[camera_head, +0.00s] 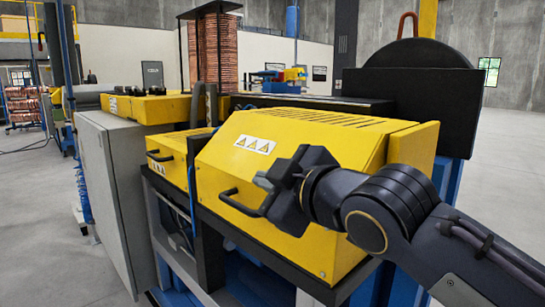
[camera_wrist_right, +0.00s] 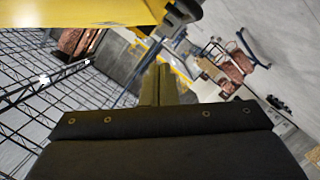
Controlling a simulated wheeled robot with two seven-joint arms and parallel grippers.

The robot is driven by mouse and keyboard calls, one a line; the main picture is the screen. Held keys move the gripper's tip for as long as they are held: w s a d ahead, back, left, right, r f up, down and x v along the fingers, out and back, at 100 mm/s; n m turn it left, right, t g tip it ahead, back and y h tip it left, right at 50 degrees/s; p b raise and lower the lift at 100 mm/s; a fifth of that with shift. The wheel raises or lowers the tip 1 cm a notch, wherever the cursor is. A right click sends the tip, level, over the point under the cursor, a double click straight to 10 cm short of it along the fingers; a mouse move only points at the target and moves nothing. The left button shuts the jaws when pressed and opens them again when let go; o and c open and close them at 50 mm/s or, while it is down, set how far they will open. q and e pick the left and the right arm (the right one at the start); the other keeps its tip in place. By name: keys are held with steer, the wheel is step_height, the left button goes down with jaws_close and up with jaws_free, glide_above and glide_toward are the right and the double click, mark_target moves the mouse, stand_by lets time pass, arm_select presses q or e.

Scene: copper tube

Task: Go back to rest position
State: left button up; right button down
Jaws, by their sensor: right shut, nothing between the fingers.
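My right gripper (camera_head: 264,184) is in front of the large yellow machine cover (camera_head: 285,135), close to its black handle (camera_head: 238,203). Its fingers are shut with nothing between them. In the right wrist view the shut fingers (camera_wrist_right: 158,85) point out past the dark gripper body. A yellow edge (camera_wrist_right: 70,12) and a black handle end (camera_wrist_right: 182,14) show at the top of that view. I cannot tell whether the gripper touches the handle. My left gripper is not in view.
A smaller yellow cover (camera_head: 168,155) stands left of the large one. A grey cabinet (camera_head: 108,190) is at the left. A stack of copper tubes (camera_head: 217,52) rises behind the machine. A black rounded guard (camera_head: 425,85) stands at the back right. Open floor (camera_head: 500,190) lies to the right.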

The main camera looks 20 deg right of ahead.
mark_target(310, 234)
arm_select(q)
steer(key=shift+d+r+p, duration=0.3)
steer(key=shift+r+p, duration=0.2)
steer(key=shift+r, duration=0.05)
arm_select(e)
steer(key=v, duration=0.8)
steer(key=shift+s+d, duration=0.15)
steer(key=shift+d, duration=0.3)
